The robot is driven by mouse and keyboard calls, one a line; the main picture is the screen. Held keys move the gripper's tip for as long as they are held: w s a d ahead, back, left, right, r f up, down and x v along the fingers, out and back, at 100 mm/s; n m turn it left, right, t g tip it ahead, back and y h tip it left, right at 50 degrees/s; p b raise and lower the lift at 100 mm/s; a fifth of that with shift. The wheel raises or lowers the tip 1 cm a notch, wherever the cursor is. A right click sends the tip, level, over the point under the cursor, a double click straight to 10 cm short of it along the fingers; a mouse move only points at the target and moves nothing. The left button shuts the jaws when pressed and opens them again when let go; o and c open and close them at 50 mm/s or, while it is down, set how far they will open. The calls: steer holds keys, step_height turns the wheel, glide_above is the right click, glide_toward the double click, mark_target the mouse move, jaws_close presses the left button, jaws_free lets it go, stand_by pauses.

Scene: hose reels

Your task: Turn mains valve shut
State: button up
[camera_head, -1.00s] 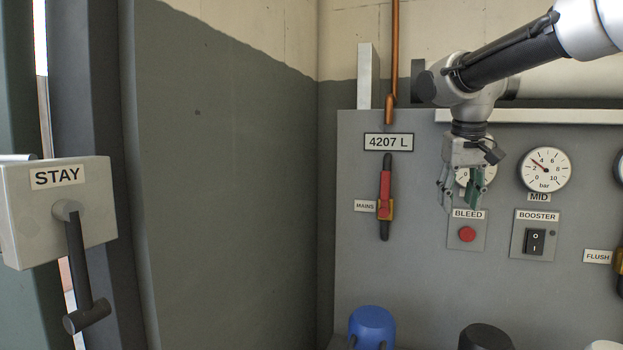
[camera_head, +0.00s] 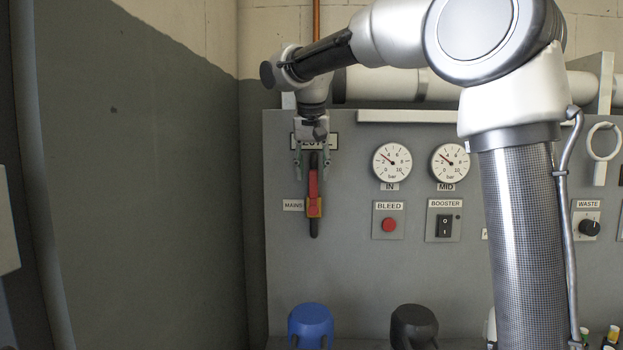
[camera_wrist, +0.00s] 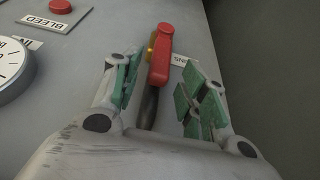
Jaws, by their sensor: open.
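The mains valve (camera_head: 313,195) is a red lever with a yellow-orange hub on a dark vertical pipe, beside the MAINS label (camera_head: 293,205) on the grey panel. The red lever stands upright, in line with the pipe. My gripper (camera_head: 312,172) is open in front of the panel at the lever's upper end, with its fingers pointing down. In the wrist view the red lever (camera_wrist: 160,62) lies beyond and between my open green-padded fingers (camera_wrist: 160,95). The fingers appear apart from it. The plate above the valve is mostly hidden by my gripper.
The BLEED button (camera_head: 389,225), BOOSTER switch (camera_head: 444,226) and two gauges (camera_head: 391,162) sit to the valve's right. A blue rounded object (camera_head: 311,322) and a black one (camera_head: 414,322) stand below. The dark wall (camera_head: 150,180) to the left is bare.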

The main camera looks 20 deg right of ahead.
mark_target(313, 195)
steer(key=shift+x, duration=1.5)
jaws_close()
